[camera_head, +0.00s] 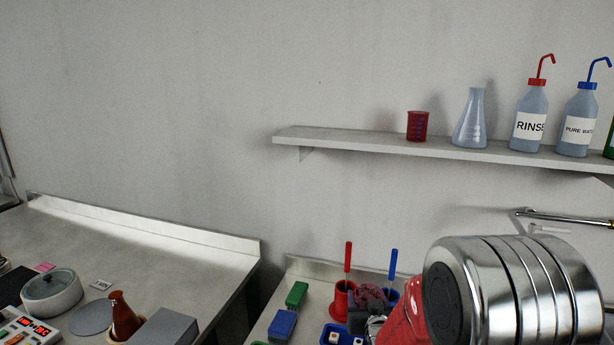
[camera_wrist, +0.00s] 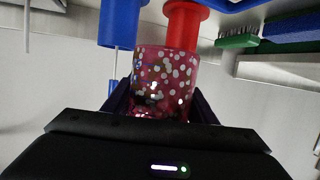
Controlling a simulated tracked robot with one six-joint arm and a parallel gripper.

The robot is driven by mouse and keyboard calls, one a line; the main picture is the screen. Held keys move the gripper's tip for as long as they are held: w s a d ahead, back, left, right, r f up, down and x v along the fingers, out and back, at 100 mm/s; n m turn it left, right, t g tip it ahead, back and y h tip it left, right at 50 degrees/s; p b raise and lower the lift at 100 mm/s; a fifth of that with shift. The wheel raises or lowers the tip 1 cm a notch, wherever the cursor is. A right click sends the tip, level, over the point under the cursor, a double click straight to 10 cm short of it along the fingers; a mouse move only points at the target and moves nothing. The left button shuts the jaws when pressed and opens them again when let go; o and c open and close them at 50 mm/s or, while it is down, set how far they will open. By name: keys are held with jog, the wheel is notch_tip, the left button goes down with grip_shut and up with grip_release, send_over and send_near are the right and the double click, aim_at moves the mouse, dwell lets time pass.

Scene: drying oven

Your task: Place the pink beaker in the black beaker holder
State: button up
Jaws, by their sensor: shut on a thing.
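The pink beaker (camera_wrist: 165,70), see-through and covered in pale spots, fills the middle of the wrist view. My gripper (camera_wrist: 159,97) is shut on it, with a dark finger on each side. In the head view a dark pink speckled shape (camera_head: 370,294), which looks like the beaker, shows close to the red and blue cups, partly behind my arm. I cannot make out the black beaker holder clearly in either view.
A red cup (camera_head: 340,298) and a blue cup (camera_wrist: 121,22) hold long-handled tools. Green (camera_head: 296,294) and blue brushes (camera_head: 282,325) lie to their left. The wall shelf (camera_head: 350,140) carries a red beaker (camera_head: 417,126), a flask (camera_head: 470,120) and bottles. A gap separates the two counters.

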jog(key=shift+r, duration=0.1)
jog(key=shift+r+v, duration=0.2)
jog(key=shift+v, duration=1.2)
jog(key=shift+r+v, duration=0.2)
jog(key=shift+v, duration=1.2)
jog(key=shift+w, duration=0.2)
jog(key=shift+d, duration=0.1)
